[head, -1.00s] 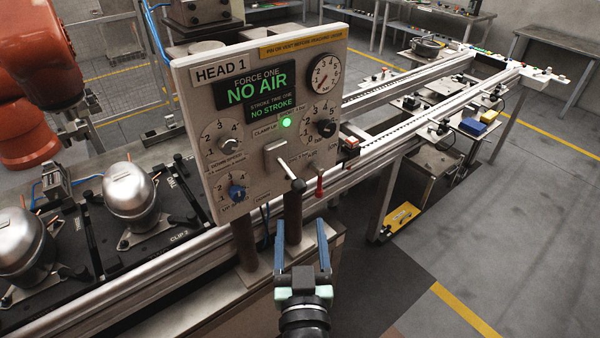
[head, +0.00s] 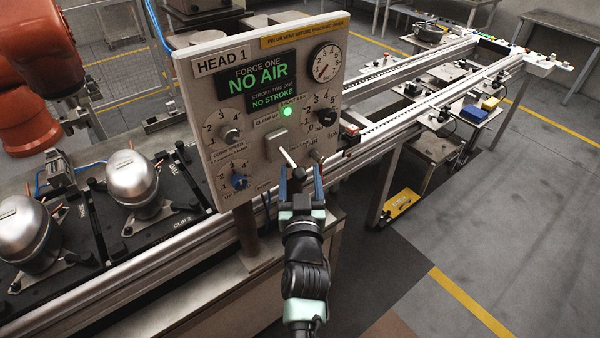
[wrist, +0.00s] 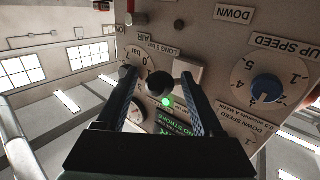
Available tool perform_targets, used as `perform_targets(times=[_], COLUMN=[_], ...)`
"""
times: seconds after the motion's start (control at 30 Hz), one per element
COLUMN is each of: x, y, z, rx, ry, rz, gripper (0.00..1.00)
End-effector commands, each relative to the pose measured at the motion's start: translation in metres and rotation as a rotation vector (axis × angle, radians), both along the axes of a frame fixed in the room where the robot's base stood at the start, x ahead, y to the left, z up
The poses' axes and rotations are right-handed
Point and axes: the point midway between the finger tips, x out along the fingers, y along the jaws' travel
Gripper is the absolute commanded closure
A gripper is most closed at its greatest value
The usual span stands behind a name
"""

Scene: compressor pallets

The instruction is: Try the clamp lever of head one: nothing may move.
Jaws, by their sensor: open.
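The head 1 panel (head: 225,110) stands upright, its screen reading NO AIR and NO STROKE. The clamp lever (head: 288,157) sticks out from a pale plate (head: 278,143) below the CLAMP UP label and slopes down to a black knob. My gripper (head: 300,172) is open in front of the panel, with its fingers around the lever's end. In the wrist view, the knob (wrist: 158,85) lies between my two open fingers (wrist: 158,75), with a gap visible on at least one side. Whether either finger touches it I cannot tell.
Dials, a blue knob (head: 239,181), a gauge (head: 325,63) and a lit green lamp (head: 288,112) sit close around the lever. Silver compressors (head: 131,184) stand on pallets at left. Conveyor rails run behind; open floor lies at right.

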Motion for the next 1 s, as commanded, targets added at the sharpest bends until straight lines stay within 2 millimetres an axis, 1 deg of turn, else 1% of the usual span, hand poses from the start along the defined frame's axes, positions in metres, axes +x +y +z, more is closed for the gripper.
perform_targets(times=[0.13, 0.37, 0.4, 0.47, 0.6, 0.77, 1.0], x=[0.0050, 0.0052, 0.0052, 0.0051, 0.0051, 0.0051, 0.0054], y=[0.0000, 0.0002, 0.0002, 0.0002, -0.0002, -0.0005, -0.0008], z=[0.0000, 0.0002, 0.0002, 0.0002, 0.0004, 0.0012, 0.0029], rx=[-0.001, -0.001, -0.001, -0.001, 0.000, 0.000, 0.002], ry=[0.000, 0.000, 0.000, 0.000, -0.001, -0.003, -0.006], rz=[0.000, 0.000, 0.000, 0.000, -0.001, -0.001, -0.002], gripper=[0.31, 0.31, 0.35, 0.46, 0.71, 1.00, 1.00])
